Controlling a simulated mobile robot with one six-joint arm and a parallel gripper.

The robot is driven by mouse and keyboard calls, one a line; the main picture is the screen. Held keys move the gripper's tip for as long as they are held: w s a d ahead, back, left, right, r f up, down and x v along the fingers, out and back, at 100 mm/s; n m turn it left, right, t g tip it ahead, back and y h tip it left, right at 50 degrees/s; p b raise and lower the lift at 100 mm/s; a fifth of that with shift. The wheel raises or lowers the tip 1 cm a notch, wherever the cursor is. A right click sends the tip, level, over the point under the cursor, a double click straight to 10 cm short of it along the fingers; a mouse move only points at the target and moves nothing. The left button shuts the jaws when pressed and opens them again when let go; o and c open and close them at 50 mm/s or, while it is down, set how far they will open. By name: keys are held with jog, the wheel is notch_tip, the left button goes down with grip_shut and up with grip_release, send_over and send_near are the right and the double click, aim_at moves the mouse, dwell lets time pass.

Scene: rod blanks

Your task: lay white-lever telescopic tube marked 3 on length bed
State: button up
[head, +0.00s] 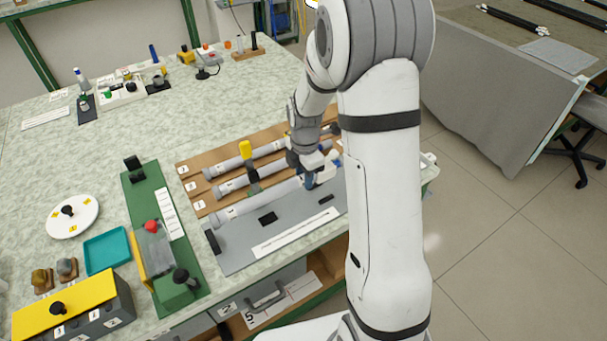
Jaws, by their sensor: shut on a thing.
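The length bed (240,257) is a grey plate at the near edge of the bench, with a dark end stop, a small dark block and a white printed strip. A long grey tube (252,206) lies along the bed's far side, in front of the wooden rack. My gripper (312,183) is shut on this tube near its right end. The jaws and my arm hide that end and any lever there. A small mark shows near its left end, too small to read. I cannot tell whether the tube touches the bed.
The wooden rack (189,186) behind holds two more grey tubes, one with a yellow lever (245,150), one with a dark lever (253,181). A green fixture (139,198) with a red knob stands left. A teal tray (107,251) and yellow-topped box (75,306) lie further left.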

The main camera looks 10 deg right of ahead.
aim_at(304, 202)
jog(key=shift+f+b, duration=2.4)
jog(key=shift+f, duration=0.95)
jog(key=shift+f+b, duration=0.35)
jog(key=shift+f, duration=0.15)
jog(key=o, duration=0.9)
jog(key=shift+c, duration=0.2)
notch_tip(304, 202, up, 8)
jog(key=shift+f, duration=0.1)
